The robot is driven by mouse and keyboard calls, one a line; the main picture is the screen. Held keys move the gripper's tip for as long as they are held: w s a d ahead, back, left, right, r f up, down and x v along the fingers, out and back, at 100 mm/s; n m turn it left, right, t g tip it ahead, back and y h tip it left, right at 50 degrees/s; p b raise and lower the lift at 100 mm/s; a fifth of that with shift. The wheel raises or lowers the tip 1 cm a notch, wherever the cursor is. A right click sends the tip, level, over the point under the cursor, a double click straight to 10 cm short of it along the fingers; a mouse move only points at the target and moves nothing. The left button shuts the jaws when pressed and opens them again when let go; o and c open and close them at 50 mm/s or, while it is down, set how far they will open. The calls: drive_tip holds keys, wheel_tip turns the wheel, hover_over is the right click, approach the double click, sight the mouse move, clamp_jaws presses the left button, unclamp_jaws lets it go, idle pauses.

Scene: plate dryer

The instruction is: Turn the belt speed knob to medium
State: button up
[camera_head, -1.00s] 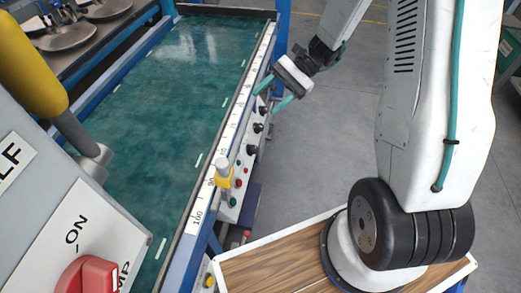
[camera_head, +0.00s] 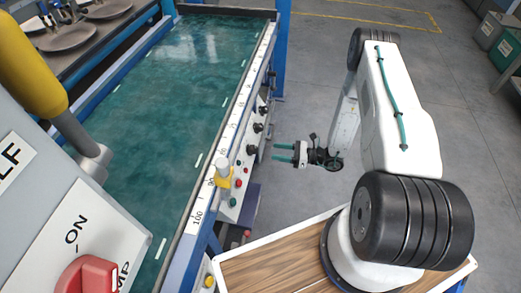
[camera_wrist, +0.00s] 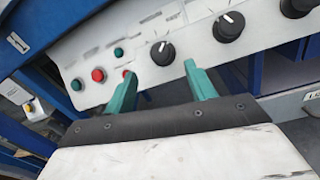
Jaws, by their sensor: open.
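My gripper (camera_head: 276,152) is open and empty, its two green fingers pointing left at the control panel on the belt's right side. It also shows in the wrist view (camera_wrist: 160,70), fingers apart. A black knob (camera_wrist: 163,53) with a white pointer lies just beyond the fingertips, between them in the picture; I see no contact. A second black knob (camera_wrist: 228,26) with a white pointer is up and right, and a third (camera_wrist: 297,7) is partly cut off. In the head view black knobs (camera_head: 258,127) line the panel. The labels are too small to read, so I cannot tell which is belt speed.
Red and green buttons (camera_wrist: 98,75) sit left of the knobs on the white panel. A green belt (camera_head: 165,110) runs beside a numbered ruler strip (camera_head: 212,178). Open grey floor lies behind my gripper.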

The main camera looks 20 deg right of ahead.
sight(256, 149)
drive_tip(key=x, duration=0.7)
drive_tip(key=shift+w+a+f, duration=0.15)
drive_tip(key=shift+a+f, duration=0.05)
drive_tip(key=shift+a, duration=0.1)
drive_tip(key=c, duration=1)
